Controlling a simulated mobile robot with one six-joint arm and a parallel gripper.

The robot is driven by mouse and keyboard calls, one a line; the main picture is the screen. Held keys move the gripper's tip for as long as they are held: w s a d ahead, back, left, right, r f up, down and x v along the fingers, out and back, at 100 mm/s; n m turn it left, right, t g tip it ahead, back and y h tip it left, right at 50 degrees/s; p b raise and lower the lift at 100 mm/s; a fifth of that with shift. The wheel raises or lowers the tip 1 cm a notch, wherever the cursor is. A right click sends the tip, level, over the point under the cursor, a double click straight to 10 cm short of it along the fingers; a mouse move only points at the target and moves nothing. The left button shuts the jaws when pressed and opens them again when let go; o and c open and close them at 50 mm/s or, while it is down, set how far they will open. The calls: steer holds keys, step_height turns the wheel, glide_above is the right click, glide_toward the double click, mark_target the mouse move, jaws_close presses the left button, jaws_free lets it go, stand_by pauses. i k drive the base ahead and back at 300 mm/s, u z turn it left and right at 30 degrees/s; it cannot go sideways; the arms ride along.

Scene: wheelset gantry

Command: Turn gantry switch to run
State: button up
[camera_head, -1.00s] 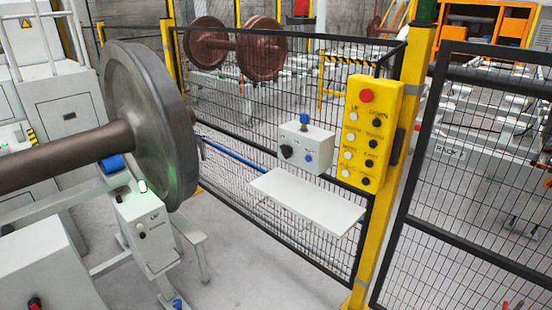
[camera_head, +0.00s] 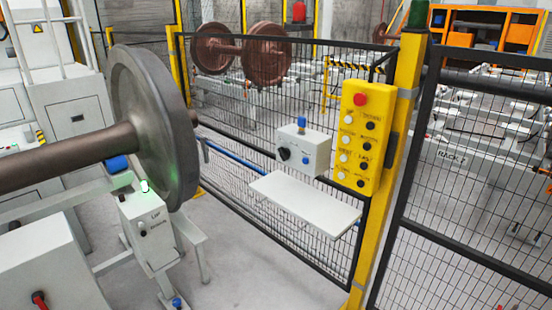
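A small light grey control box (camera_head: 304,150) is mounted on the mesh fence above a shelf. It has a black rotary knob (camera_head: 284,154) on its left face, a second small dark part beside it, and a blue part (camera_head: 301,125) on top. A yellow control panel (camera_head: 367,136) with a red button and several black and white buttons is fixed to the yellow post, right of the box. Its labels are too small to read surely. I cannot tell which control is the gantry switch or how it is set. My gripper is not in view.
A white shelf (camera_head: 305,205) juts out below the grey box. A large wheelset (camera_head: 155,128) and a grey box with a lit lamp (camera_head: 148,225) stand at left. Black mesh fence panels (camera_head: 470,200) close off the back and right. Grey floor (camera_head: 245,265) is clear below the shelf.

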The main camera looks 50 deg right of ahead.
mark_target(285, 154)
steer(key=z, duration=0.1)
steer(key=i, duration=0.95)
steer(key=u, duration=0.05)
